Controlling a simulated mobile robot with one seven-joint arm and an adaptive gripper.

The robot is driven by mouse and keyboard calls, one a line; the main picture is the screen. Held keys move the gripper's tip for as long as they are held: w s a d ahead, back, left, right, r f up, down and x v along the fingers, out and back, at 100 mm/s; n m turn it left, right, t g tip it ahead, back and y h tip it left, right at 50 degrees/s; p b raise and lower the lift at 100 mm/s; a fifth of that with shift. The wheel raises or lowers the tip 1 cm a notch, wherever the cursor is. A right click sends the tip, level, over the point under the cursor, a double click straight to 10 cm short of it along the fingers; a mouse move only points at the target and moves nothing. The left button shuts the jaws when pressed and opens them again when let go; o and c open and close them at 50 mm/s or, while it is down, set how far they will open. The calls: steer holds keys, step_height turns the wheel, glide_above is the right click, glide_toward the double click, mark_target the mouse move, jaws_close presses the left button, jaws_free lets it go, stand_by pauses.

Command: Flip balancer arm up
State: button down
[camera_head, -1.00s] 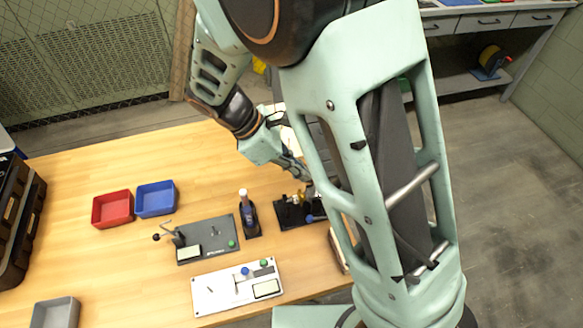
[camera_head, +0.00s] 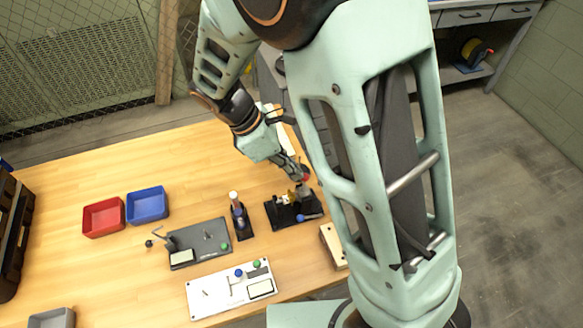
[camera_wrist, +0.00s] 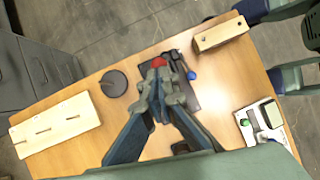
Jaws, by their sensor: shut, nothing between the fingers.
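A black-based device (camera_head: 284,212) with a blue knob (camera_head: 311,217) stands near the table's right edge. I take it for the balancer, though its arm cannot be clearly made out. In the wrist view its dark base (camera_wrist: 182,92) shows beside and behind my fingers. A red knob (camera_wrist: 158,62) shows just past the fingertips; I cannot tell whether they touch it. My gripper (camera_head: 301,178) is shut and empty, at the back of the device. In the wrist view my gripper (camera_wrist: 163,82) hides part of the device.
Left of the device are a small upright stand (camera_head: 240,216), a grey panel with a lever (camera_head: 205,240) and a white panel (camera_head: 230,288). A wooden block (camera_head: 333,246) is to its right. A round dark disc (camera_wrist: 113,83) and slotted board (camera_wrist: 55,124) lie nearby.

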steer(key=shift+w+d+r+y+p, duration=0.1)
steer(key=shift+d+r+y+p, duration=0.05)
steer(key=shift+d+y+p, duration=0.25)
steer(key=shift+w+d+r+g+y+p, duration=0.15)
steer(key=shift+d+g+y+p, duration=0.15)
steer(key=shift+d+y+p, duration=0.45)
steer(key=shift+w+d+y+p, duration=0.2)
steer(key=shift+d+y+p, duration=0.55)
steer(key=shift+p, duration=0.2)
steer(key=w+d+f+n+g+y+b, duration=0.1)
steer(key=w+d+f+g+y+b, duration=0.1)
steer(key=d+f+g+y+b, duration=0.2)
steer(key=d+f+y, duration=0.3)
steer(key=d+y, duration=0.1)
steer(key=y, duration=0.3)
steer(key=shift+w+d+f, duration=0.15)
steer(key=shift+w+f, duration=0.1)
steer(key=shift+f, duration=0.2)
